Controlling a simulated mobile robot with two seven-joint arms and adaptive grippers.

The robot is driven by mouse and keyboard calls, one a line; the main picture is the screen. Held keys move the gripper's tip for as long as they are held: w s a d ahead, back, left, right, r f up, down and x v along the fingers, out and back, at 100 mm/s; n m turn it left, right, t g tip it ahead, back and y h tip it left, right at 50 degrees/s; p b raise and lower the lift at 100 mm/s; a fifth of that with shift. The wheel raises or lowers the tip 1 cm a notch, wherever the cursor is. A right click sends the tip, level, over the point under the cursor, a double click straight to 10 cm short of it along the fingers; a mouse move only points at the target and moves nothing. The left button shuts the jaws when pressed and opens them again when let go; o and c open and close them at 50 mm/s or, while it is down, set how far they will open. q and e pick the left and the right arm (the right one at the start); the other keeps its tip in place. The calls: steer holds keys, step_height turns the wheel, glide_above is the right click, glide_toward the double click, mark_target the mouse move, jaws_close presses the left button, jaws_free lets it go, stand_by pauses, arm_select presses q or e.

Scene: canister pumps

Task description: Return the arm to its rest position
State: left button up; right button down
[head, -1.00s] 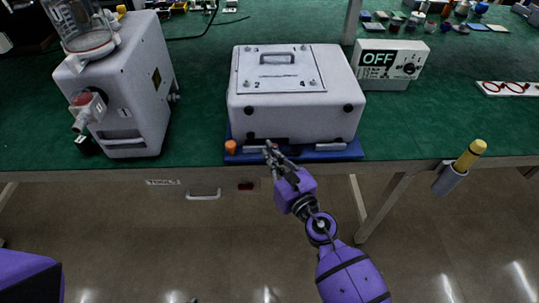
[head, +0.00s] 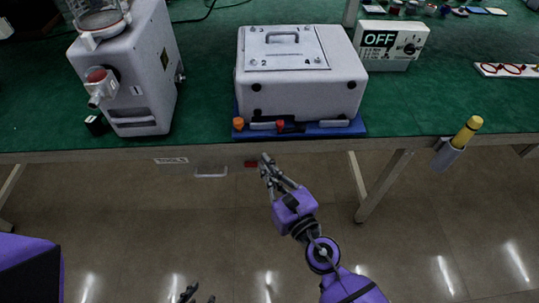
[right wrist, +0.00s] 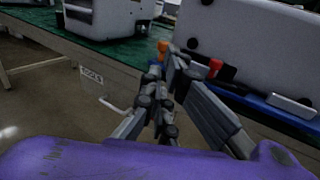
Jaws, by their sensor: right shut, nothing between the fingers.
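My right gripper (head: 266,163) is shut and empty in the head view. It is in front of the bench's front edge, below the white box. In the right wrist view its dark fingers (right wrist: 163,65) are together with nothing between them. My left gripper (head: 196,296) shows only dark fingertips at the bottom edge of the head view. The rest of it is cut off, so its opening is unclear. A purple part of my body is at the lower left.
The green bench (head: 210,120) carries a grey-white canister machine (head: 135,60), a white box (head: 300,90) on a blue base and an OFF sign unit (head: 390,42). A yellow-topped holder (head: 455,145) is on the front edge. The floor in front is clear.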

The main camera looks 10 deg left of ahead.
steer(key=shift+s, duration=0.35)
stand_by(0.3)
